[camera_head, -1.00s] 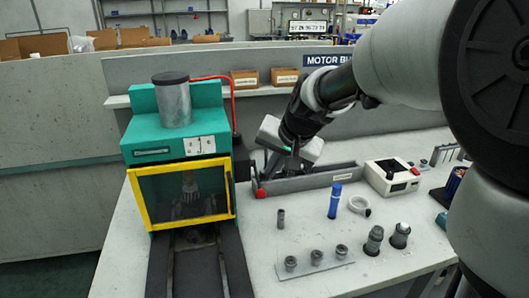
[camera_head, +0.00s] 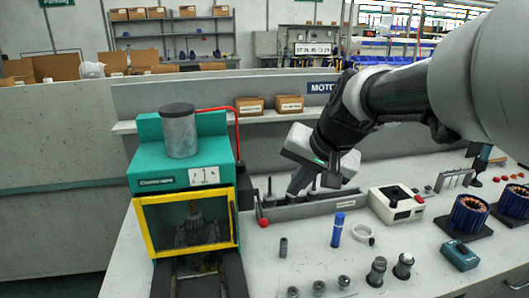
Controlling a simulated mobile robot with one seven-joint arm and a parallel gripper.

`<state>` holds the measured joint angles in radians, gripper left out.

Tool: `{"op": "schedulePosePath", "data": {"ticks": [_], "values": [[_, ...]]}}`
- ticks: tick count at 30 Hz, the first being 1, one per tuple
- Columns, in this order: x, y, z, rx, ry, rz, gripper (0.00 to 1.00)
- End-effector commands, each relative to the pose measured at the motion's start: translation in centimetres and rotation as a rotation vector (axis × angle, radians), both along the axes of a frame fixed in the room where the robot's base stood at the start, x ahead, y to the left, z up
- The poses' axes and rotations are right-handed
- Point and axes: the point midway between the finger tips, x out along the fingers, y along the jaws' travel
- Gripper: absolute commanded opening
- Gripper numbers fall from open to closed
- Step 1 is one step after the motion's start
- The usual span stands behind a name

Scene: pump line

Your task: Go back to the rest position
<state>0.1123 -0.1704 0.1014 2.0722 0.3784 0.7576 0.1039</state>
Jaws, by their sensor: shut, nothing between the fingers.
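My gripper (camera_head: 315,183) hangs from my arm over the long grey tray (camera_head: 350,201) behind the bench's middle. Its fingers point down, and it is shut with nothing seen between them. My arm reaches in from the upper right. The green press (camera_head: 150,165) with its yellow-framed window (camera_head: 187,235) stands to the left of my gripper, apart from it. A dark part shows behind the window.
A white box device (camera_head: 396,204) is to the right. Copper-wound stators (camera_head: 469,215) sit farther right. A shelf (camera_head: 270,118) with cartons is behind.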

Motion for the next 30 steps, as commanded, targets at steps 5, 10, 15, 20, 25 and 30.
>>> {"op": "schedulePosePath", "data": {"ticks": [5, 10, 15, 20, 25, 30], "values": [[-1.8, -0.3, 0.2, -0.036, -0.006, 0.022, 0.0], [-8.0, -2.0, 0.1, -0.161, -0.018, 0.095, 0.0], [-13.5, -3.8, -0.9, -0.273, -0.021, 0.159, 0.0], [-17.4, -5.3, -2.2, -0.355, -0.024, 0.205, 0.0], [-18.9, -6.0, 0.1, -0.393, -0.019, 0.226, 0.0], [-18.9, -6.0, 3.9, -0.392, -0.019, 0.226, 0.0]]}}
